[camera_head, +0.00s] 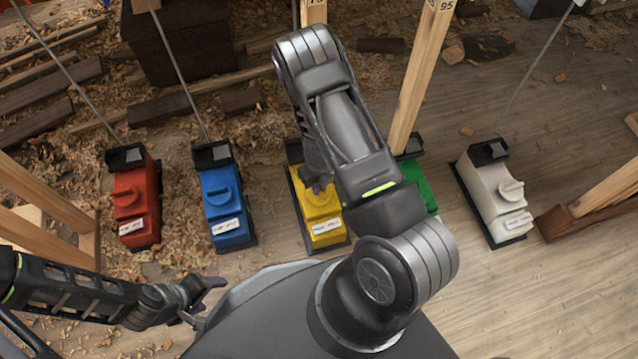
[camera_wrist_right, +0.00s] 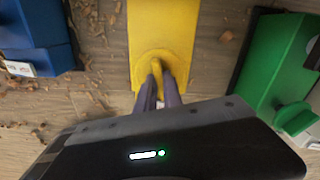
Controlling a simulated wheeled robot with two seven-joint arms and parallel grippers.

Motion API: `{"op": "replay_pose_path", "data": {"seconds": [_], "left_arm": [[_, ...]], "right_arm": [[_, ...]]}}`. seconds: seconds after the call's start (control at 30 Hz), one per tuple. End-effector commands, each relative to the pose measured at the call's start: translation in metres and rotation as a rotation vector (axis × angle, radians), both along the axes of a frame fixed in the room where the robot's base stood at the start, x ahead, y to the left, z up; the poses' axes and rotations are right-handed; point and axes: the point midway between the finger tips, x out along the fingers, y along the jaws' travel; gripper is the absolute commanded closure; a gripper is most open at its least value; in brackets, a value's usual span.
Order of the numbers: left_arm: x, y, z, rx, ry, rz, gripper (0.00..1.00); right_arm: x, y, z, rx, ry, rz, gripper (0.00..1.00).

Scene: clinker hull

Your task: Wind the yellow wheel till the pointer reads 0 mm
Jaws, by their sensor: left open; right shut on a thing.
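The yellow box (camera_head: 326,238) stands on the floor in the middle of a row of coloured boxes, with a white label too small to read. Its round yellow wheel (camera_wrist_right: 146,61) has a raised grip bar and shows in the right wrist view. My right gripper (camera_wrist_right: 160,86) is shut on that bar; in the head view my right arm covers part of the box and wheel. My left gripper (camera_head: 207,303) is open and empty at the lower left, away from the boxes. No pointer reading can be made out.
A red box (camera_head: 133,210) and a blue box (camera_head: 226,207) stand left; a green box (camera_head: 424,186) and a white box (camera_head: 488,196) stand right. Thin rods rise behind several boxes. A numbered wooden post (camera_head: 422,75) rises behind the green box. Shavings and planks litter the upper left floor.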

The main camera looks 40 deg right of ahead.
Motion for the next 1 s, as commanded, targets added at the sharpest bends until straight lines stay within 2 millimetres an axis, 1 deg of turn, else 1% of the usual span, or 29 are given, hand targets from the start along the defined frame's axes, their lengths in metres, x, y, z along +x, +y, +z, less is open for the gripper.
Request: {"op": "replay_pose_path", "data": {"seconds": [0.03, 0.2, 0.4, 0.6, 0.8, 1.0], "left_arm": [[-0.001, 0.000, 0.007, 0.000, 0.002, -0.001, 0.34], [-0.003, -0.002, 0.018, -0.003, 0.007, -0.006, 0.34], [-0.006, -0.005, 0.029, -0.008, 0.011, -0.013, 0.34], [-0.008, -0.007, 0.035, -0.011, 0.014, -0.018, 0.34], [-0.009, -0.008, 0.039, -0.013, 0.016, -0.021, 0.34], [-0.010, -0.008, 0.040, -0.014, 0.017, -0.021, 0.34]], "right_arm": [[0.000, 0.000, 0.003, 0.000, 0.001, -0.042, 1.00], [0.000, 0.000, 0.003, -0.002, 0.000, -0.204, 1.00], [0.000, 0.000, 0.003, -0.001, 0.001, -0.389, 1.00], [0.000, 0.000, 0.002, -0.001, 0.000, -0.539, 1.00], [0.000, 0.000, 0.001, 0.000, 0.000, -0.634, 1.00], [0.000, 0.000, 0.000, 0.000, 0.000, -0.674, 1.00]]}}
